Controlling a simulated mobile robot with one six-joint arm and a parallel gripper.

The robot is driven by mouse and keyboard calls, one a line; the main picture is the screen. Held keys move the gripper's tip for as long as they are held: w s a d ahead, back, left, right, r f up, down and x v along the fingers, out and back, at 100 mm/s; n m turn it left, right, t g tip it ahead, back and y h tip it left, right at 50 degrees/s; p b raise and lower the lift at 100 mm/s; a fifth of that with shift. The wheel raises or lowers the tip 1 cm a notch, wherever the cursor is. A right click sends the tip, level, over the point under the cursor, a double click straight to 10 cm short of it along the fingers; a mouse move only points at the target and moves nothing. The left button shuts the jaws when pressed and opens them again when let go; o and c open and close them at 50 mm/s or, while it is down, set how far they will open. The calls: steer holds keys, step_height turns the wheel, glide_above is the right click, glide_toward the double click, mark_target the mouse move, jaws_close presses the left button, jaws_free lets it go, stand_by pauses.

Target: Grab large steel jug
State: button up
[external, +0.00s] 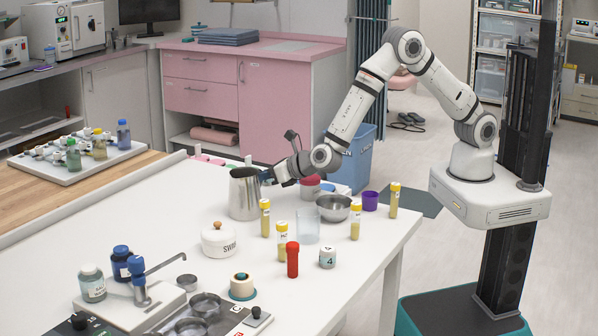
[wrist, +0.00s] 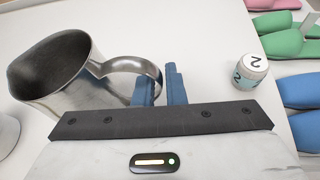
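The large steel jug (external: 243,196) stands upright on the white table, below the reach of my arm. In the wrist view the jug (wrist: 88,98) is at the left, with its open mouth up and its looped handle pointing right. My gripper (external: 267,176) is at the handle side of the jug. In the wrist view its two blue fingers (wrist: 160,88) are close together, with the outer part of the handle between them. They look shut on the handle; the fingers hide the handle's lower part.
A white pot (external: 218,240) stands in front of the jug. Yellow-capped tubes, a clear beaker (external: 308,226) and a steel bowl (external: 334,207) stand to its right.

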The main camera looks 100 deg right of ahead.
jaws_close()
stand_by(0.9)
steer(key=shift+r, duration=0.1)
